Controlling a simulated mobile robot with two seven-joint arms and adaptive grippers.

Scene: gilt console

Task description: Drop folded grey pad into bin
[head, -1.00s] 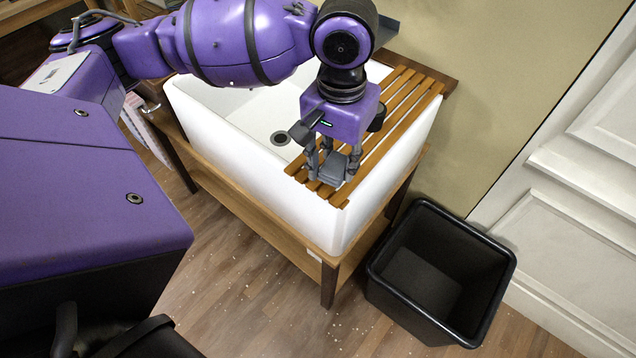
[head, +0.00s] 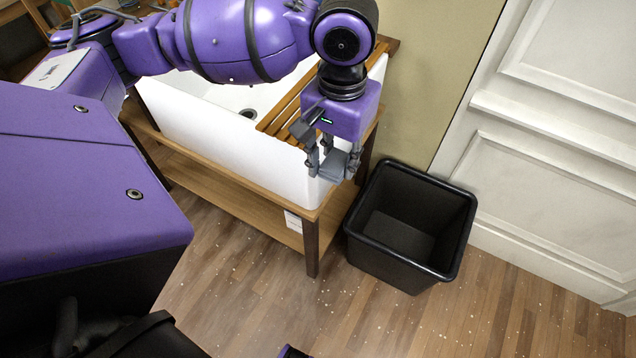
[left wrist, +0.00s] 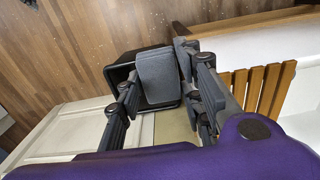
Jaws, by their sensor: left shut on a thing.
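The folded grey pad (head: 335,166) is held in my left gripper (head: 334,163), which is shut on it. In the left wrist view the pad (left wrist: 159,78) sits between the fingers of the gripper (left wrist: 158,90). In the head view the pad is by the sink's front right corner, to the left of the bin. The black bin (head: 357,238) stands on the floor, open at the top, and its visible inside looks empty. In the left wrist view the bin (left wrist: 118,72) shows partly behind the pad. My right gripper is not in view.
A white sink (head: 215,120) with a slatted wooden rack (head: 283,113) stands on a wooden frame (head: 250,220) left of the bin. A panelled white wall (head: 545,190) rises to the bin's right. The floor (head: 480,320) in front is open, with small pale specks.

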